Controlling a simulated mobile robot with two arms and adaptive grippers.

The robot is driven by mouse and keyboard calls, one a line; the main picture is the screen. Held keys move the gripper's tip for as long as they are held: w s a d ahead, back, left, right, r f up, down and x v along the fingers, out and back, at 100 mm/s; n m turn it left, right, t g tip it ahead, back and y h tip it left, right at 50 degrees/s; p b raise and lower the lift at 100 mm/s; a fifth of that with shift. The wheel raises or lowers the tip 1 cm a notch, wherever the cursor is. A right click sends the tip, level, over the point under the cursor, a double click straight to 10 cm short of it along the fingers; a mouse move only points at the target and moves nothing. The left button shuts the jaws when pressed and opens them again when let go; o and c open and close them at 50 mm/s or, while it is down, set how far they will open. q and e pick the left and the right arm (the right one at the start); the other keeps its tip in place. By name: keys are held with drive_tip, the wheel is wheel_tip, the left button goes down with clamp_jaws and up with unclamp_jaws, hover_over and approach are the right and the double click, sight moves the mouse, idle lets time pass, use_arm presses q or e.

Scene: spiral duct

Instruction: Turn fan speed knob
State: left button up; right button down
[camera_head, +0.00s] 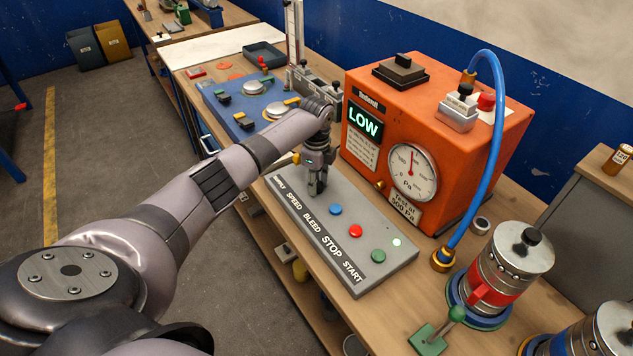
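The grey control panel (400,258) lies on the wooden bench, with a dark label strip reading SPEED, BLEED, STOP and START. My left gripper (316,190) points down at the panel's far end, beside the word SPEED. A blue button (336,209), a red button (355,230) and a green button (378,256) are uncovered. My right gripper is not in view.
An orange tester (480,130) stands behind the panel, its display (365,122) reading LOW, with a round gauge (413,172). A blue hose (498,110) arcs down on its right. Metal canisters (512,262) stand at the right. A white light glows on the panel.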

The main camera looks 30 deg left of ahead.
use_arm(q)
drive_tip(key=o, duration=0.5)
drive_tip(key=shift+c, duration=0.2)
drive_tip(key=shift+r, duration=0.1)
wheel_tip(320, 180, up, 12)
idle(0.7)
